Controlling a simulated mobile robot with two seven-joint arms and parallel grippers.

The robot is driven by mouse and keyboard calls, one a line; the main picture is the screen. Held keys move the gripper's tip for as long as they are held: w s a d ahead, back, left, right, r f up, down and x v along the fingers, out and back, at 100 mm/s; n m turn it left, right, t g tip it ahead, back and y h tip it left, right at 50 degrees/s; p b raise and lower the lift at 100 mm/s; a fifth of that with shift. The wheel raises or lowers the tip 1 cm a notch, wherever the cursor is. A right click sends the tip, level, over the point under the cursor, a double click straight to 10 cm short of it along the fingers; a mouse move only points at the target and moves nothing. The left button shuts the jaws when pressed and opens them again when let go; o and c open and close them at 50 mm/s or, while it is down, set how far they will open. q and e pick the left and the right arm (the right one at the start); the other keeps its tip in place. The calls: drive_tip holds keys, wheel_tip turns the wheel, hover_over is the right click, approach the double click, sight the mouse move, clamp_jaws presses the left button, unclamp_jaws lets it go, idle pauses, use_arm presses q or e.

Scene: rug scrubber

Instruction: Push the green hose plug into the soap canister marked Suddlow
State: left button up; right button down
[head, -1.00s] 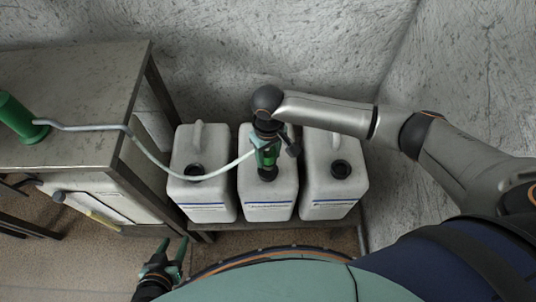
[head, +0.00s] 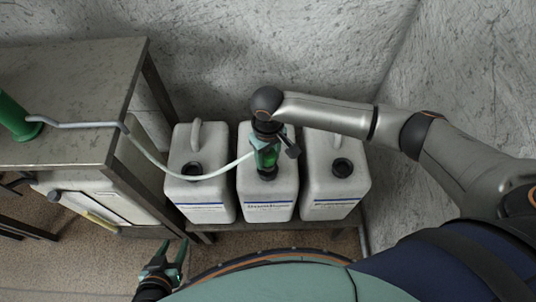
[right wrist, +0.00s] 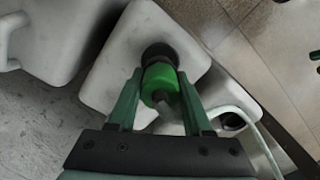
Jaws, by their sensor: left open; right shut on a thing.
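Three white canisters stand in a row: a left one (head: 217,189), a middle one (head: 284,193) and a right one (head: 322,192). Each has a blue-lined label too small to read, so I cannot tell which is Suddlow. My right gripper (head: 266,150) is above the middle canister, shut on the green hose plug (right wrist: 160,82). In the right wrist view the plug sits between the fingers at the canister's black neck (right wrist: 160,54), apparently touching it; how deep it is cannot be told. My left gripper (head: 172,256) is open and empty, low at the front.
A pale hose (head: 150,153) runs from the plug across the left canister to a green cylinder (head: 14,119) on the metal table (head: 70,90). The canisters stand on a low bench (head: 250,226) against a grey wall (head: 230,60). Floor is open around my left gripper.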

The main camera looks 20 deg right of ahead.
drive_tip(key=shift+f, duration=0.3)
drive_tip(key=shift+f, duration=0.2)
drive_tip(key=shift+f+b, duration=0.3)
drive_tip(key=shift+f, duration=0.7)
idle(0.3)
drive_tip(key=shift+c, duration=1.2)
unclamp_jaws()
wheel_tip(320, 180, up, 12)
drive_tip(key=shift+r+p, duration=0.25)
drive_tip(key=shift+p, duration=0.65)
